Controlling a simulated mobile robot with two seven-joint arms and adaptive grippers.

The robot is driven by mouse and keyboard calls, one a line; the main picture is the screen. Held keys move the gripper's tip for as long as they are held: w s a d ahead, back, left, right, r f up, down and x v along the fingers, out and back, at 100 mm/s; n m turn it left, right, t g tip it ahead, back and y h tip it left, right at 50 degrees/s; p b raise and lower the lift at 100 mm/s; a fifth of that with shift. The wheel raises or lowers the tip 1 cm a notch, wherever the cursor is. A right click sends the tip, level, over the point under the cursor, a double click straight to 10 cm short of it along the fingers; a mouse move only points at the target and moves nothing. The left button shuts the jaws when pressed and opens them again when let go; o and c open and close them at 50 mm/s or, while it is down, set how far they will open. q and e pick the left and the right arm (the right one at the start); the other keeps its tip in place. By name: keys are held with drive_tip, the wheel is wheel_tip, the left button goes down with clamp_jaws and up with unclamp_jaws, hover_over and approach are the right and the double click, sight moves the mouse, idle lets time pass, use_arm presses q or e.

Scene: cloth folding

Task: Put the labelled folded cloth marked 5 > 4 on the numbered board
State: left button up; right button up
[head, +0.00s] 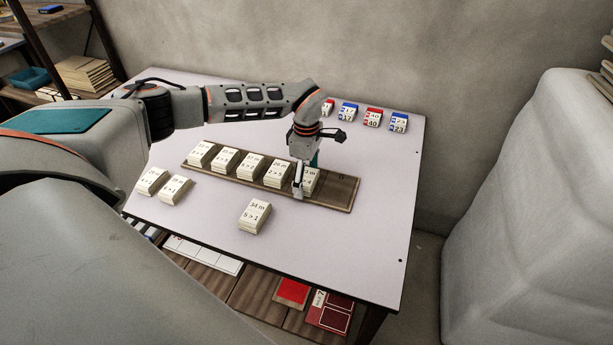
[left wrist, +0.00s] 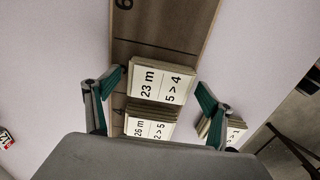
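The folded cloth marked 5 > 4 (left wrist: 163,86), also labelled 23 m, lies on the brown numbered board (left wrist: 160,52). In the head view this cloth (head: 312,181) is the rightmost of the row on the board (head: 335,192), partly hidden by my left gripper (head: 300,180). In the left wrist view the green fingers of my left gripper (left wrist: 162,84) stand apart on either side of the cloth, with narrow gaps. A cloth marked 2 > 5 (left wrist: 150,127) lies directly beside it. My right gripper is not in view.
More cloths fill the board's left part; its right end is bare. A cloth marked 5 > 1 (head: 255,216) and two cloths at the left (head: 163,184) lie on the white table (head: 340,245). Red and blue labelled stacks (head: 373,117) stand at the back edge.

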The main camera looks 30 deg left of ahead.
sight(306, 177)
use_arm(q)
wheel_tip(306, 177, up, 12)
drive_tip(key=p, duration=0.1)
drive_tip(key=shift+r, duration=0.2)
idle(0.5)
drive_tip(key=shift+s, duration=0.1)
idle(0.4)
